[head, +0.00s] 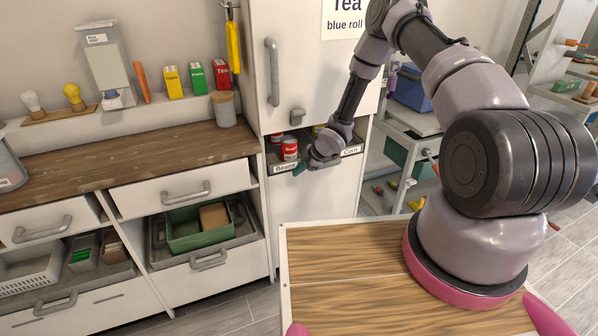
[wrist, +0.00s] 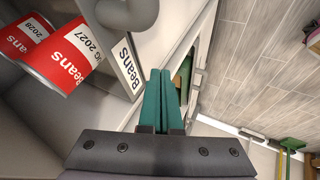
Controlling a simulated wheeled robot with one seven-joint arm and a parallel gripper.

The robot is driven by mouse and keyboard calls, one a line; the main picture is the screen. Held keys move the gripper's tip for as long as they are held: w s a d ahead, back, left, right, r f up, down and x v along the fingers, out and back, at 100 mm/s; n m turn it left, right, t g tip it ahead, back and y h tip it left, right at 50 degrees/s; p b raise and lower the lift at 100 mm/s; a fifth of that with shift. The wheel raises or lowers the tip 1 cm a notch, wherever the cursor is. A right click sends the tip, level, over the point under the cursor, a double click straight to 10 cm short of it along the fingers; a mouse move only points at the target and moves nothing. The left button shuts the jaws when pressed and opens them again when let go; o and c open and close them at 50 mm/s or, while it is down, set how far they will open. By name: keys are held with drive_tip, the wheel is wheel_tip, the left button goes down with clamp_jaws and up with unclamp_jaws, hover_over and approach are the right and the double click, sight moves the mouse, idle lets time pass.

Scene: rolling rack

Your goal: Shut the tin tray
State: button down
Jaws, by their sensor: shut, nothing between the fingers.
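The tin tray (head: 286,167) sits in the low opening of the tall white cupboard, with labels "Beans" and "Corn" on its front. Red bean tins (head: 290,148) stand in it at the left. The wrist view shows the tray's front with its "Beans" label (wrist: 127,66) and two red tins (wrist: 75,60) close by. My gripper (head: 299,169) is at the tray's front, just right of the "Beans" label. Its green fingers (wrist: 159,95) are together and empty, beside the label; whether they touch the front I cannot tell. My wrist hides the tray's middle.
The cupboard's upper door (head: 305,65) is shut above the tray. A wooden counter (head: 120,165) with drawers stands left; its lower drawer with a green bin (head: 200,228) is out. A grey trolley (head: 412,120) stands right. Grey floor (wrist: 255,60) shows in the wrist view.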

drive_tip(key=s+d+r+m+t+h, duration=0.1)
drive_tip(key=d+r+m+h, duration=0.15)
drive_tip(key=d+r, duration=0.6)
drive_tip(key=s+d+r+m+t+h, duration=0.1)
drive_tip(key=d+r+m, duration=0.2)
drive_tip(key=r, duration=1.1)
drive_tip(key=s+d+r+m+h, duration=0.1)
drive_tip(key=d+r+m+h, duration=0.3)
drive_tip(key=r, duration=0.7)
drive_tip(key=s+d+r+m, duration=0.2)
drive_tip(key=s+r+m, duration=0.1)
drive_tip(key=s+r, duration=0.3)
drive_tip(key=s+d+r+m, duration=0.3)
drive_tip(key=s+r, duration=0.1)
drive_tip(key=r, duration=0.4)
drive_tip(key=s+a+r+m+y, duration=0.1)
drive_tip(key=s+r+m, duration=0.2)
drive_tip(key=s, duration=0.4)
drive_tip(key=s+a+r+m+y, duration=0.1)
drive_tip(key=s+r+m, duration=0.2)
drive_tip(key=s, duration=0.4)
drive_tip(key=s+a+r+m+t+y, duration=0.1)
drive_tip(key=s+r+m, duration=0.2)
drive_tip(key=s, duration=0.4)
drive_tip(key=shift+a+r, duration=0.15)
drive_tip(key=shift+a, duration=0.05)
drive_tip(key=shift+s, duration=0.1)
